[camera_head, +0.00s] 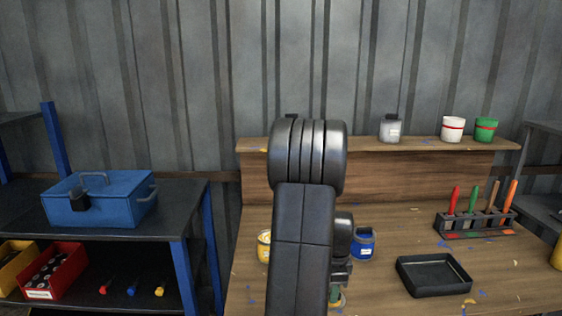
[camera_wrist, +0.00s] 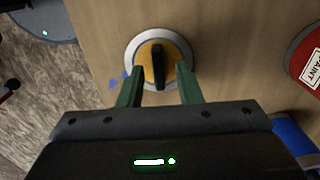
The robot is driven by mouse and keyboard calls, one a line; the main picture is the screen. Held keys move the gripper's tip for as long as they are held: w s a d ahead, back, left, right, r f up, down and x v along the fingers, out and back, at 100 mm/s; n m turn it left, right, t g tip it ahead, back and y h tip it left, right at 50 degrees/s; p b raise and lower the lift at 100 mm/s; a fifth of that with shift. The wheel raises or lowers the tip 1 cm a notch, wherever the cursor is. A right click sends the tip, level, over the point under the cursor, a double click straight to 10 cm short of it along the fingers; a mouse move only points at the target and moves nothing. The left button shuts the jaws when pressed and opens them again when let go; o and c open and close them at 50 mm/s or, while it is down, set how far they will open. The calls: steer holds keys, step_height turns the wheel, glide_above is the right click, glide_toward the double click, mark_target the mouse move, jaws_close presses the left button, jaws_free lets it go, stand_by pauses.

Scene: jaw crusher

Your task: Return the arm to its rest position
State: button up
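My gripper (camera_wrist: 160,69) shows in the wrist view with its two green fingers spread apart. Nothing is held between them. A round dial (camera_wrist: 172,68) with a pale rim, a yellow face and a black bar knob lies on the wooden surface just ahead of the fingertips. The fingertips overlap its lower edge in the picture, and I cannot tell whether they touch it. In the head view my arm is raised in front of the workbench, and it hides most of my gripper; a bit of green finger shows low beside it.
The workbench (camera_head: 400,215) holds a blue can (camera_head: 362,246), a yellow can (camera_head: 263,250), a black tray (camera_head: 434,275) and a tool rack (camera_head: 475,223). A red paint can (camera_wrist: 305,58) is right of the dial. A blue toolbox (camera_head: 110,205) sits on the left shelf.

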steer(key=shift+s+r, duration=0.1)
steer(key=shift+r, duration=1.45)
steer(key=shift+f, duration=0.1)
